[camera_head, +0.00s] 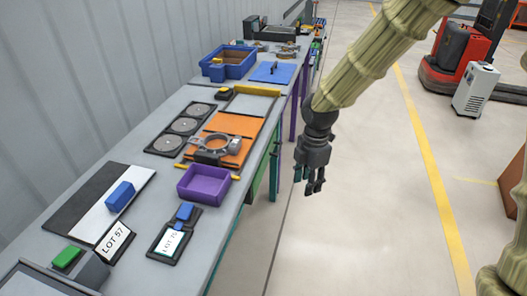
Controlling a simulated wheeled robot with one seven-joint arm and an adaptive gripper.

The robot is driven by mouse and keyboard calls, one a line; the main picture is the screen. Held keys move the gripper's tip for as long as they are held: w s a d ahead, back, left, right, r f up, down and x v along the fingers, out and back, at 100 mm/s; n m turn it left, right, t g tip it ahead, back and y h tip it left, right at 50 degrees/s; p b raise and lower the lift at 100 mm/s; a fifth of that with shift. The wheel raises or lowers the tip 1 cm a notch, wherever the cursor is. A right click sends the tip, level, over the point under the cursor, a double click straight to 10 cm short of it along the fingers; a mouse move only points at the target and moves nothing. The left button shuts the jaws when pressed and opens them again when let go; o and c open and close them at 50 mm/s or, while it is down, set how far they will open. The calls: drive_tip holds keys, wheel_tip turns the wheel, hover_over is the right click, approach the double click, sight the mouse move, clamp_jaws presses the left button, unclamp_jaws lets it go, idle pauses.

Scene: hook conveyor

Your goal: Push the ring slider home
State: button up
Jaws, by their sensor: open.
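The ring slider, a grey ring-shaped piece (211,146), sits on an orange board (232,126) on the long bench. A dark part is under or beside the ring; its exact contact with the board is too small to tell. My gripper (314,187) hangs fingers down in front of the bench's right edge, over the floor. It is open and empty, and well apart from the ring, to its right.
A purple tray (182,192) stands just in front of the orange board. A black plate with several grey discs (167,143) lies to its left. A blue bin (239,56) is farther back. Floor right of the bench is clear near my gripper.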

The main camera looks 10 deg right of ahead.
drive_tip(key=s+f+m, duration=0.1)
drive_tip(key=f, duration=0.2)
drive_tip(key=s+a+f+m, duration=0.1)
drive_tip(key=s+f, duration=0.1)
drive_tip(key=f, duration=0.2)
drive_tip(key=s+a+f+m+y, duration=0.1)
drive_tip(key=f+m, duration=0.1)
drive_tip(key=f, duration=0.1)
drive_tip(key=shift+s+a+f+g, duration=0.1)
drive_tip(key=shift+s+f+g, duration=0.1)
drive_tip(key=shift+g, duration=0.1)
clamp_jaws()
drive_tip(key=s+d+f+m+h, duration=0.1)
drive_tip(key=s+d+f+m, duration=0.2)
drive_tip(key=s+f+m, duration=1.4)
drive_tip(key=s+f, duration=0.7)
drive_tip(key=s, duration=0.2)
drive_tip(key=shift+s+m, duration=0.25)
drive_tip(key=shift+m, duration=0.05)
drive_tip(key=shift+w+f, duration=0.1)
